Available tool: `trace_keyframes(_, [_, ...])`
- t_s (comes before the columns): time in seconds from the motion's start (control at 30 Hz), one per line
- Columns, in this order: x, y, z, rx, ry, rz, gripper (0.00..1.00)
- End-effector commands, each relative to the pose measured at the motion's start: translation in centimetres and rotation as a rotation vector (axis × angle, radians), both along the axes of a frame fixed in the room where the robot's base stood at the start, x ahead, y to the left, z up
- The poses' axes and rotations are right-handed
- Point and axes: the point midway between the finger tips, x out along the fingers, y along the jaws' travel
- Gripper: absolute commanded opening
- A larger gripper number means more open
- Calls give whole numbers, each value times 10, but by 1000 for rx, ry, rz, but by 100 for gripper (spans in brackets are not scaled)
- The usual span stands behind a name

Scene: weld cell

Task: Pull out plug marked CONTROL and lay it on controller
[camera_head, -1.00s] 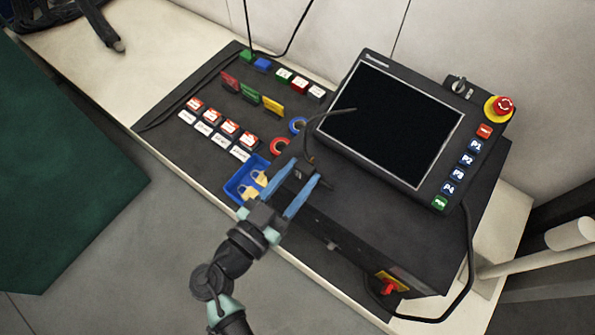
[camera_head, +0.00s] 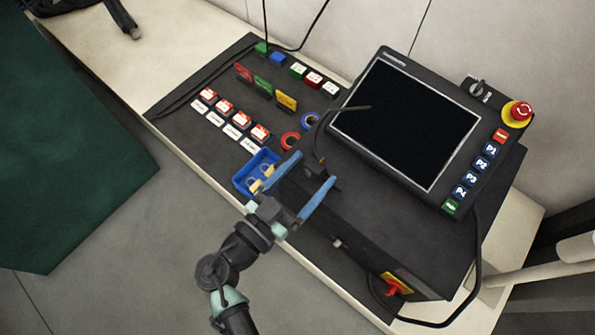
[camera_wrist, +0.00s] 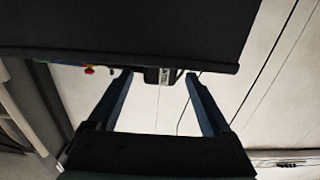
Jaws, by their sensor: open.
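The dark plug (camera_head: 318,174), with a black cable rising from it, is at the left end of the black controller (camera_head: 420,215), near its top edge. I cannot tell whether it lies on top or sits in a socket. My gripper (camera_head: 316,168) is open, with a blue finger on each side of the plug. In the wrist view, the plug (camera_wrist: 158,76) shows between the spread fingertips (camera_wrist: 158,74), with a gap on both sides. A small pale label shows on it, too small to read. The controller's dark body (camera_wrist: 120,25) fills the top of that view.
Left of the controller, a blue bin (camera_head: 241,183) holds yellow padlocks. Tape rings (camera_head: 290,141), red-and-white tags (camera_head: 224,106) and coloured blocks lie on the dark mat. A red emergency stop (camera_head: 522,112) and a red rotary switch (camera_head: 393,289) are on the controller.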

Motion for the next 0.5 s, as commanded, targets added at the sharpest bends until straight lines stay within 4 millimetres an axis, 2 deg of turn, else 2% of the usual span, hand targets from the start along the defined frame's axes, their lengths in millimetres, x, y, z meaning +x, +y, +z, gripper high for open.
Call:
trace_keyframes(0.27, [-9,7,1,0,1,3,84])
trace_keyframes(0.5, [-49,36,2,-1,2,4,84])
